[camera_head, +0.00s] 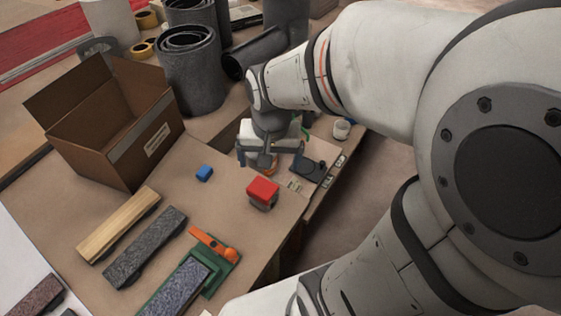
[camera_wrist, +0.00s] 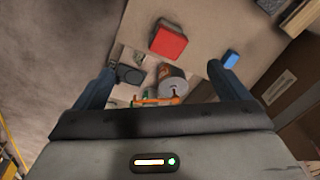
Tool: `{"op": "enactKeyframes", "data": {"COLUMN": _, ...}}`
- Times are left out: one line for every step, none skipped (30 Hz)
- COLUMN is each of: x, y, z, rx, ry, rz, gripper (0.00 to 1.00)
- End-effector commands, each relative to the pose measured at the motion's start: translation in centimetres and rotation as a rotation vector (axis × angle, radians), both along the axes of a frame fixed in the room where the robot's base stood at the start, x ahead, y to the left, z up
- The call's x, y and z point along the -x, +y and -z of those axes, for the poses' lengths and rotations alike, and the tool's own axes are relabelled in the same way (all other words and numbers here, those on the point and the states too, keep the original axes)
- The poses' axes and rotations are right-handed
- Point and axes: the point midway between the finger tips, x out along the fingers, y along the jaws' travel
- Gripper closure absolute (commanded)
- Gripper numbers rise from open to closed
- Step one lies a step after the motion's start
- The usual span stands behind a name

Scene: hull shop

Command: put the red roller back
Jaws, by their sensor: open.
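My gripper (camera_head: 269,164) is open above the right part of the bench, pointing down. In the wrist view its fingers (camera_wrist: 162,70) are spread, with a grey cylinder (camera_wrist: 172,82) between them in the picture. A thin orange piece (camera_wrist: 150,101) shows beside the cylinder; I cannot tell whether these are the red roller. In the head view my gripper mostly hides this spot. A red block (camera_head: 263,188) with a grey lower part stands in front of my gripper; it also shows in the wrist view (camera_wrist: 168,43). Nothing is visibly held.
A blue block (camera_head: 205,173) lies left of my gripper. An open cardboard box (camera_head: 118,158) stands behind it. A wooden bar (camera_head: 118,224), a dark bar (camera_head: 146,246) and an orange tool (camera_head: 214,244) lie at the front. Grey pipes (camera_head: 188,80) stand behind. The right bench edge is close.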

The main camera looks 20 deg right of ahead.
Motion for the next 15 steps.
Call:
{"op": "enactKeyframes", "data": {"x": 1.3, "y": 0.0, "z": -1.3, "rx": 0.012, "ry": -0.028, "rz": -0.068, "gripper": 0.06}}
{"op": "enactKeyframes", "data": {"x": 2.1, "y": 0.0, "z": -1.8, "rx": 0.019, "ry": -0.039, "rz": -0.11, "gripper": 0.06}}
{"op": "enactKeyframes", "data": {"x": 3.0, "y": 0.0, "z": -2.4, "rx": 0.03, "ry": -0.052, "rz": -0.16, "gripper": 0.06}}
{"op": "enactKeyframes", "data": {"x": 3.5, "y": 0.0, "z": -2.8, "rx": 0.037, "ry": -0.061, "rz": -0.196, "gripper": 0.06}}
{"op": "enactKeyframes", "data": {"x": 4.1, "y": 0.0, "z": -3.1, "rx": 0.043, "ry": -0.067, "rz": -0.227, "gripper": 0.06}}
{"op": "enactKeyframes", "data": {"x": 4.8, "y": 0.0, "z": -3.4, "rx": 0.052, "ry": -0.076, "rz": -0.265, "gripper": 0.06}}
{"op": "enactKeyframes", "data": {"x": 5.2, "y": 0.0, "z": -3.6, "rx": 0.057, "ry": -0.082, "rz": -0.289, "gripper": 0.06}}
{"op": "enactKeyframes", "data": {"x": 5.5, "y": 0.0, "z": -3.8, "rx": 0.062, "ry": -0.086, "rz": -0.309, "gripper": 0.06}}
{"op": "enactKeyframes", "data": {"x": 5.9, "y": -0.2, "z": -4.0, "rx": 0.068, "ry": -0.09, "rz": -0.331, "gripper": 0.06}}
{"op": "enactKeyframes", "data": {"x": 6.1, "y": -0.6, "z": -4.1, "rx": 0.07, "ry": -0.093, "rz": -0.341, "gripper": 0.06}}
{"op": "enactKeyframes", "data": {"x": 6.3, "y": -0.7, "z": -4.1, "rx": 0.073, "ry": -0.094, "rz": -0.35, "gripper": 0.06}}
{"op": "enactKeyframes", "data": {"x": 6.4, "y": -0.7, "z": -4.2, "rx": 0.075, "ry": -0.095, "rz": -0.358, "gripper": 0.06}}
{"op": "enactKeyframes", "data": {"x": 6.5, "y": -0.7, "z": -4.2, "rx": 0.076, "ry": -0.096, "rz": -0.363, "gripper": 0.06}}
{"op": "enactKeyframes", "data": {"x": 6.5, "y": -0.7, "z": -4.2, "rx": 0.076, "ry": -0.096, "rz": -0.365, "gripper": 0.06}}
{"op": "enactKeyframes", "data": {"x": 6.5, "y": -0.7, "z": -4.2, "rx": 0.077, "ry": -0.096, "rz": -0.367, "gripper": 0.06}}
